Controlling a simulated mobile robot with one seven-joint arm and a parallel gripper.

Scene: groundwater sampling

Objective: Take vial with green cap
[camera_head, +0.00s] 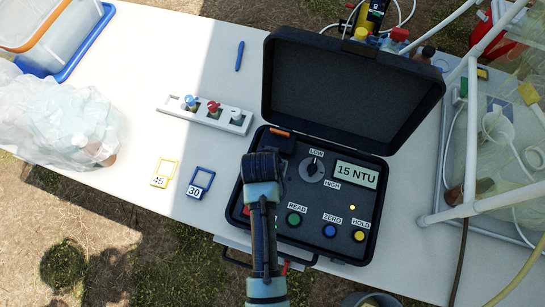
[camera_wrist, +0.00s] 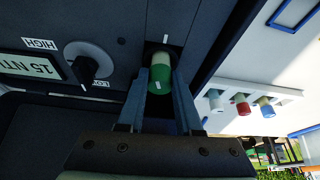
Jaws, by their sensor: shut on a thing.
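The vial with the green cap (camera_wrist: 160,76) sits upright in the port of the turbidity meter (camera_wrist: 109,30), its cap showing in the wrist view. My gripper (camera_wrist: 160,92) is shut on it, with one finger on each side of the cap. The lower part of the vial is hidden in the port. In the head view my arm covers the vial and the port. The meter (camera_head: 318,237) has its black case lid open and its display reads 15 NTU.
A white rack (camera_head: 172,107) holds vials with blue, red and white caps, left of the meter. A plastic bag (camera_head: 55,120) lies far left; a white pipe frame (camera_head: 470,110) stands right.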

